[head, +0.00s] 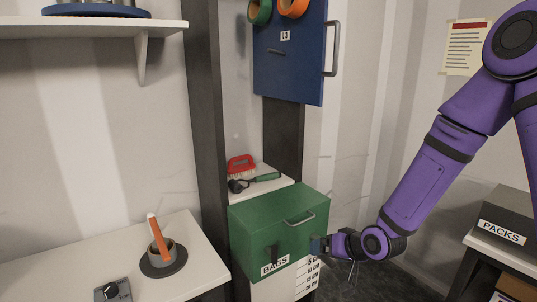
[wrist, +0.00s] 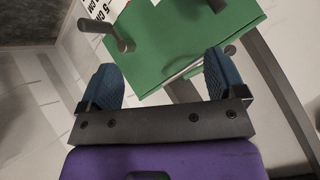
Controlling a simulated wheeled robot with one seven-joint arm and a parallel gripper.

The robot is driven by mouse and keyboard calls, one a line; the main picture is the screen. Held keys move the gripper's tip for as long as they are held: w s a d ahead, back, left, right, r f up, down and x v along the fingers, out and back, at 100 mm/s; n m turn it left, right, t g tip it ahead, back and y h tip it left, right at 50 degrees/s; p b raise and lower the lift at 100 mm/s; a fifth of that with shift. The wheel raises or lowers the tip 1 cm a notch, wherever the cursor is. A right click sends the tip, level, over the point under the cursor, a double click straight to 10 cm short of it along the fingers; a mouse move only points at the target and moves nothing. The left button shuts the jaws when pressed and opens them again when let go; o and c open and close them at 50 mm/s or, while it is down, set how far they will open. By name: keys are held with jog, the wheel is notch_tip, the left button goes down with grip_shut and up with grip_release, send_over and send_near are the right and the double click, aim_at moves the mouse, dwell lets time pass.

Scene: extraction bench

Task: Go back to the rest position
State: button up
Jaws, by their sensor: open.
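My gripper (head: 321,245) is at the right side of the green box labelled BAGS (head: 255,228) in the head view. In the wrist view my gripper (wrist: 160,80) has its two blue pads wide apart, with nothing held between them. The green box (wrist: 180,45) lies just beyond the pads there, with a grey peg-like handle (wrist: 118,38) near the left pad. Whether a pad touches the box I cannot tell. My purple arm reaches in from the upper right.
A blue door panel (head: 290,60) with a handle stands above the green box. A red brush (head: 241,163) lies on the ledge behind it. A grey cup (head: 162,254) stands on the left bench.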

jog(key=s+d+r+h, duration=0.3)
jog(key=s+d+r, duration=0.15)
jog(key=r, duration=0.55)
jog(key=s+d+r+h, duration=0.35)
jog(key=d+r, duration=0.25)
jog(key=r, duration=0.3)
jog(key=s+d+r+g, duration=0.1)
jog(key=s+r, duration=0.4)
jog(key=s, duration=0.5)
jog(key=s+d+r+g, duration=0.1)
jog(key=s+d+r, duration=0.1)
jog(key=s+r, duration=0.4)
jog(key=s, duration=0.4)
jog(key=shift+d+y, duration=0.15)
jog(key=shift+y, duration=0.2)
jog(key=shift+w, duration=0.1)
